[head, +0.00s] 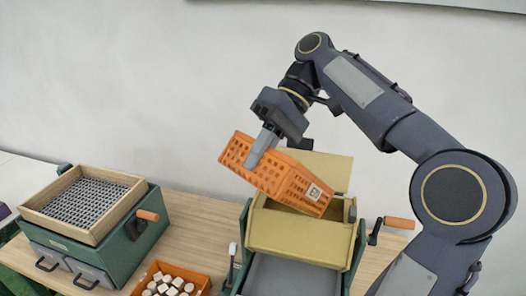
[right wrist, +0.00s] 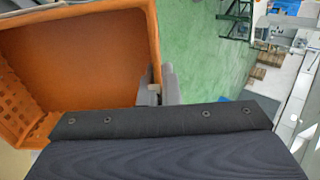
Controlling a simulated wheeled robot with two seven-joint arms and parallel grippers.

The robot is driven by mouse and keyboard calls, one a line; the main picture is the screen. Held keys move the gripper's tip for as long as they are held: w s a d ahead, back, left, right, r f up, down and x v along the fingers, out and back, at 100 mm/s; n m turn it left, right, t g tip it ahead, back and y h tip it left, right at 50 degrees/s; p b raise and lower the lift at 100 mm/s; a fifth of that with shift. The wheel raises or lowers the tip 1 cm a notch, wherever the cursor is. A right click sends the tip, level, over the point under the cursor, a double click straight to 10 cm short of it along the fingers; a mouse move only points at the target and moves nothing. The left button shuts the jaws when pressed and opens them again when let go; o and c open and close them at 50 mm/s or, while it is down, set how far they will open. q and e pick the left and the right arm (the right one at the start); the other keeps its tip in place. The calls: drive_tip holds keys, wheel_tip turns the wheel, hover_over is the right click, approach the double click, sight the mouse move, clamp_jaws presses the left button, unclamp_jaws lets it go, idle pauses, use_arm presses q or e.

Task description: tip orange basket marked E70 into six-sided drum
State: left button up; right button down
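The orange basket (head: 275,180) with a white label hangs tilted in the air over the six-sided drum, its right end lower; the label's print is too small to read surely. My right gripper (head: 257,157) is shut on the basket's wall; the fingers also show in the right wrist view (right wrist: 155,92). In that view the basket's inside (right wrist: 70,60) looks bare where it shows. The tan drum (head: 295,235) sits in a green frame, with a raised flap at its back; its opening is partly hidden by the basket. My left gripper is not in view.
A second orange basket (head: 142,290) holding white pieces stands on the wooden table (head: 195,225), left of the drum. A green sieve box (head: 120,262) with drawers is at far left. An orange-handled crank (head: 398,222) sticks out right of the drum. A wall is behind.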

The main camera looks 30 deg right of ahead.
sight(248, 172)
drive_tip(key=shift+s+a+f+h+b, duration=0.2)
drive_tip(key=shift+a+f+h+b, duration=0.25)
drive_tip(key=shift+a+h, duration=0.15)
drive_tip(key=shift+s+a+f+h, duration=0.1)
drive_tip(key=shift+a+f+h, duration=0.25)
drive_tip(key=shift+a+h, duration=0.3)
wheel_tip(248, 172, down, 8)
drive_tip(key=a+t+h, duration=0.1)
drive_tip(key=a+h, duration=0.1)
drive_tip(key=h, duration=0.4)
drive_tip(key=shift+s+a+t+b, duration=0.2)
drive_tip(key=shift+a+t+b, duration=0.05)
drive_tip(key=shift+t+b, duration=0.1)
drive_tip(key=shift+r+h, duration=0.1)
drive_tip(key=shift+h, duration=0.15)
